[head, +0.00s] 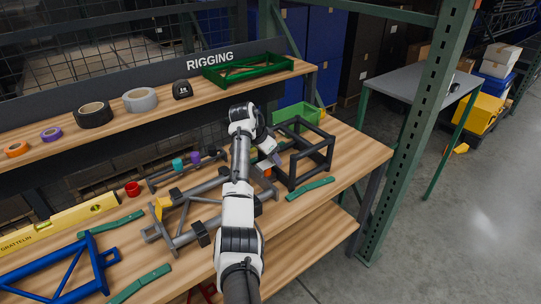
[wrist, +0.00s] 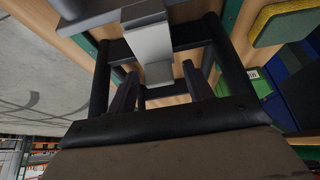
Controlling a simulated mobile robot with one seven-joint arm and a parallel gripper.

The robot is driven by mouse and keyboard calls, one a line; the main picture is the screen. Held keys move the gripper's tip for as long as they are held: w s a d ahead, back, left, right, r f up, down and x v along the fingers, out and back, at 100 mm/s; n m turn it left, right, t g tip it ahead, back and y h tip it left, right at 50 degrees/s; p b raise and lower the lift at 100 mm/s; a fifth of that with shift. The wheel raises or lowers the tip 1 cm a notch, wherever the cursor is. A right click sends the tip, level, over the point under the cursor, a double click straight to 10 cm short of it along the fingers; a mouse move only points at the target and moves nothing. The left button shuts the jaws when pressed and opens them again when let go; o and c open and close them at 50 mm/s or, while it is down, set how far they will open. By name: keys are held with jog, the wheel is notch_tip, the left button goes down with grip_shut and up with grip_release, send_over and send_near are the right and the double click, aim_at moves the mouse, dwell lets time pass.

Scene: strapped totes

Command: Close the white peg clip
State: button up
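My gripper (head: 272,157) hangs over the bench, beside the left side of a black open frame (head: 318,158). In the wrist view its two dark fingers are apart, and the gripper (wrist: 160,75) is open. A pale grey-white angular piece (wrist: 150,42) shows beyond and between the fingertips; it may be the white peg clip. I cannot tell whether it touches the fingers, or whether it stands open or closed. In the head view the clip cannot be made out, as my arm and gripper cover that spot.
Grey tube frames (head: 185,215) lie left of my arm. A green bin (head: 297,114) stands behind the black frame, and a green strip (head: 311,188) lies in front of it. A blue frame (head: 60,272) and yellow level (head: 62,222) lie left. A green upright (head: 415,130) stands right.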

jog(key=shift+r, duration=0.1)
jog(key=b+v, duration=0.3)
jog(key=v, duration=1)
jog(key=shift+a+r+b, duration=0.2)
jog(key=shift+r+b, duration=0.1)
jog(key=shift+b, duration=0.05)
jog(key=shift+s, duration=0.1)
